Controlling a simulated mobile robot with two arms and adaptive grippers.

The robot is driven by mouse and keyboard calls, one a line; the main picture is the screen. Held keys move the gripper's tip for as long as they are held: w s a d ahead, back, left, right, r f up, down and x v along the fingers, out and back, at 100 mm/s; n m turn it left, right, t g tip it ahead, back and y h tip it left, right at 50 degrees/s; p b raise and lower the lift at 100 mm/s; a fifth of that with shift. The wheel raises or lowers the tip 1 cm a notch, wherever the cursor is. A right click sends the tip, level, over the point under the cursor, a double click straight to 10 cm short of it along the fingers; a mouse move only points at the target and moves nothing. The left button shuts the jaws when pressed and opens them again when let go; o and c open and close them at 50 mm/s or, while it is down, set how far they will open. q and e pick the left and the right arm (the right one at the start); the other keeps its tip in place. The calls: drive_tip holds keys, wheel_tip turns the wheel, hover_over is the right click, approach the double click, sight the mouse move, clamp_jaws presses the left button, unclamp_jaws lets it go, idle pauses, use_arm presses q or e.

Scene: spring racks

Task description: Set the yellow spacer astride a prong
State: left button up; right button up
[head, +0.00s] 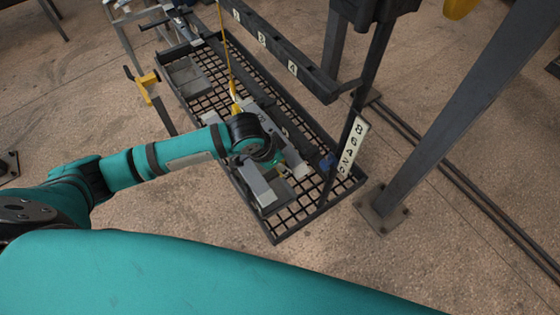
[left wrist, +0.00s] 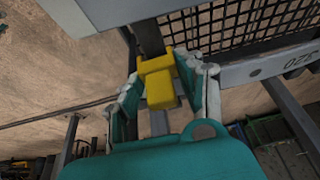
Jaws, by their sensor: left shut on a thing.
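The yellow spacer (left wrist: 159,84) is a small block in the left wrist view, between the two fingers of my left gripper (left wrist: 163,78). The gripper is shut on it. A dark grey prong (left wrist: 150,37) comes down from the top to the spacer, and a grey bar shows below it in the same line. The spacer overlaps this line; I cannot tell whether it straddles the prong or is in front of it. In the head view my left gripper (head: 277,160) is over the near part of the black mesh rack, and the spacer is not clearly visible. My right gripper is not in view.
The black mesh rack (head: 351,184) holds several grey metal parts. A yellow hook (head: 235,106) hangs on a cord beside my arm. A numbered dark beam (head: 275,45), a numbered plate (head: 352,146) and a thick grey post (head: 455,110) stand to the right.

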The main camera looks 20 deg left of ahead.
use_arm(q)
drive_tip(key=shift+f, duration=0.1)
drive_tip(key=o, duration=1)
drive_tip(key=shift+c, duration=0.2)
drive_tip(key=shift+r, duration=0.35)
drive_tip(key=v, duration=1.1)
drive_tip(key=shift+r, duration=0.15)
drive_tip(key=shift+s, duration=0.15)
